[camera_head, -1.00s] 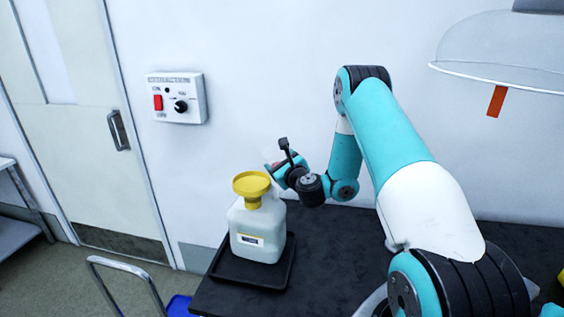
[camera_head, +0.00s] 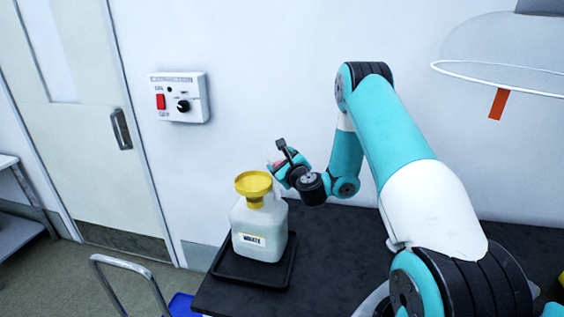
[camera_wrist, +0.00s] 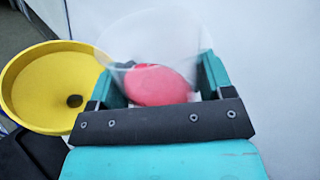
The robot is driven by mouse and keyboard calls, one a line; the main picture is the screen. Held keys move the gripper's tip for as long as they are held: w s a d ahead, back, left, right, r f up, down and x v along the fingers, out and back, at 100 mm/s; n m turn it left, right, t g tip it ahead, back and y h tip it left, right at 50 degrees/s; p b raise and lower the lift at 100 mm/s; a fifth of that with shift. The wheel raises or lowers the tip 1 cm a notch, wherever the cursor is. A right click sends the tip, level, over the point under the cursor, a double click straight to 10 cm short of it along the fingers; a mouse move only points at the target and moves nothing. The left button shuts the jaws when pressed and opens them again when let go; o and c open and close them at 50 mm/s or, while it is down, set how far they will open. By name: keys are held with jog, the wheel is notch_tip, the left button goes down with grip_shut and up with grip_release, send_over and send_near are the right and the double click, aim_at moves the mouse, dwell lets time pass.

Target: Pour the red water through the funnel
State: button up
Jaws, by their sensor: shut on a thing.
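A white waste jug (camera_head: 260,232) stands upright with a yellow funnel (camera_head: 254,183) in its mouth. My gripper (camera_head: 277,165) is just right of the funnel and slightly above it. In the wrist view the gripper (camera_wrist: 155,85) is shut on a clear beaker (camera_wrist: 155,35), which holds red water (camera_wrist: 157,86) low in it.
The jug stands in a black tray (camera_head: 236,277) at the left end of a dark bench (camera_head: 335,270). A wall control box (camera_head: 179,98) and a door (camera_head: 85,150) are behind and left. A hood (camera_head: 510,60) hangs at upper right. A trolley handle (camera_head: 125,268) is at lower left.

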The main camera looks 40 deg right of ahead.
jog(key=shift+r+n, duration=0.2)
jog(key=shift+n, duration=0.2)
jog(key=shift+f, duration=0.1)
jog(key=shift+n+p, duration=0.35)
jog(key=shift+n, duration=0.25)
jog(key=shift+n, duration=0.5)
jog(key=shift+f+n+p, duration=0.1)
jog(key=shift+n+p, duration=0.4)
jog(key=shift+p, duration=0.05)
jog(key=shift+r+n+g+h+p, duration=0.2)
jog(key=shift+n+g+h+p, duration=0.1)
jog(key=shift+n+h+p, duration=0.15)
